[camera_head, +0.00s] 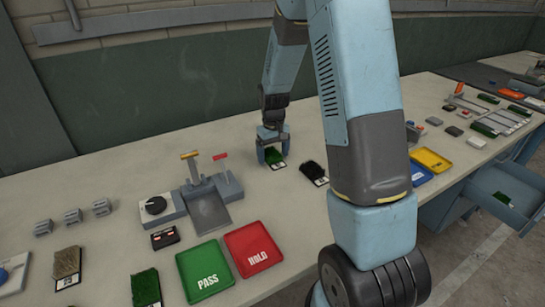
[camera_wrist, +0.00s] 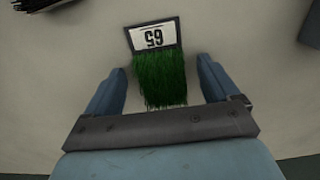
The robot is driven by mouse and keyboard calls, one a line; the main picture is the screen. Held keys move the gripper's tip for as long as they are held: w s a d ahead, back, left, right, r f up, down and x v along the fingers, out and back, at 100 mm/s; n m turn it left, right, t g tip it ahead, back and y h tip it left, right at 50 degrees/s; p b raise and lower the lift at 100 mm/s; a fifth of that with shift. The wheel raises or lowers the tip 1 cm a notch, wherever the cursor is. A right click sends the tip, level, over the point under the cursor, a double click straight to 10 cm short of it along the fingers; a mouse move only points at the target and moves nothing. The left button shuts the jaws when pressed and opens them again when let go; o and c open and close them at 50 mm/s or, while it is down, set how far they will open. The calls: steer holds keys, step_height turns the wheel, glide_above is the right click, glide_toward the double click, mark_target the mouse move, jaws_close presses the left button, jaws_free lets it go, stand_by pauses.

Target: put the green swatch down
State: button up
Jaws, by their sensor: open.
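The green swatch (camera_head: 273,156) is a tuft of green turf on a dark card with a white label. It lies on the pale bench top under my gripper (camera_head: 272,146). In the wrist view the swatch (camera_wrist: 158,75) shows its label reading 65, upside down, beyond the fingertips. My gripper (camera_wrist: 158,85) is open, with one finger on each side of the green turf and gaps between. The swatch's near end is hidden by the gripper body in the wrist view.
A black swatch (camera_head: 313,171) lies just right of my gripper. A green PASS tray (camera_head: 205,284) and a red HOLD tray (camera_head: 253,262) sit at the bench's front edge. A grey device with levers (camera_head: 209,205) stands to the left. Bare bench lies behind the swatch.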

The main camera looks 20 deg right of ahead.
steer(key=shift+c, duration=0.4)
steer(key=c, duration=1.1)
